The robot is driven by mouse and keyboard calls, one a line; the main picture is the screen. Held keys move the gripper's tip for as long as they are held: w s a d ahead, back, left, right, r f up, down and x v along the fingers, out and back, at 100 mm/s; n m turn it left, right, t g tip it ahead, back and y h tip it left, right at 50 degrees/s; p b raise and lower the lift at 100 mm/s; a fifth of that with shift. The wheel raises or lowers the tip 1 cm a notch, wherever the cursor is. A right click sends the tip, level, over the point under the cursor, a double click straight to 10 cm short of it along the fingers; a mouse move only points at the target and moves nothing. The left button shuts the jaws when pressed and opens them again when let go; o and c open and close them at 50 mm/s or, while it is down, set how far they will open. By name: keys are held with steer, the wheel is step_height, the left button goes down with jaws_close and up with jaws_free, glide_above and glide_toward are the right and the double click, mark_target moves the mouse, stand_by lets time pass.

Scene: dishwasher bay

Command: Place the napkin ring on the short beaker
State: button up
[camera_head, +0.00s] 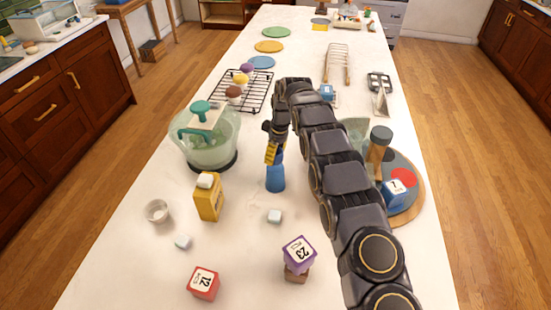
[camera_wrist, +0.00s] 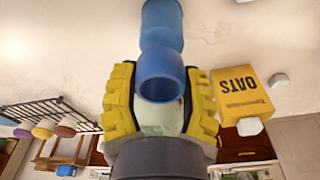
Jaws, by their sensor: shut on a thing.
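My gripper (camera_head: 273,153) points down over the middle of the counter. In the wrist view its yellow fingers (camera_wrist: 160,76) are shut on a hollow blue piece (camera_wrist: 159,63), which I take for the napkin ring; its open end faces the camera. A lighter blue piece (camera_wrist: 163,24) lies right beyond it in line, which I take for the short beaker. In the head view the blue beaker (camera_head: 275,180) stands upright under the fingertips. The two blue pieces overlap in view, and I cannot tell if they touch. The fingers mostly hide the ring in the head view.
A yellow oats box (camera_head: 208,199) and a green-lidded glass vessel (camera_head: 204,140) stand left. A small white cup (camera_head: 157,211), a pale cube (camera_head: 274,215), a purple block (camera_head: 298,251) and a red block (camera_head: 204,283) stand nearer. A round board (camera_head: 409,208) lies right, beyond my arm.

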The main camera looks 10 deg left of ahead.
step_height(320, 180, down, 2)
steer(key=shift+s+f, duration=0.1)
steer(key=o, duration=0.9)
steer(key=shift+f, duration=0.1)
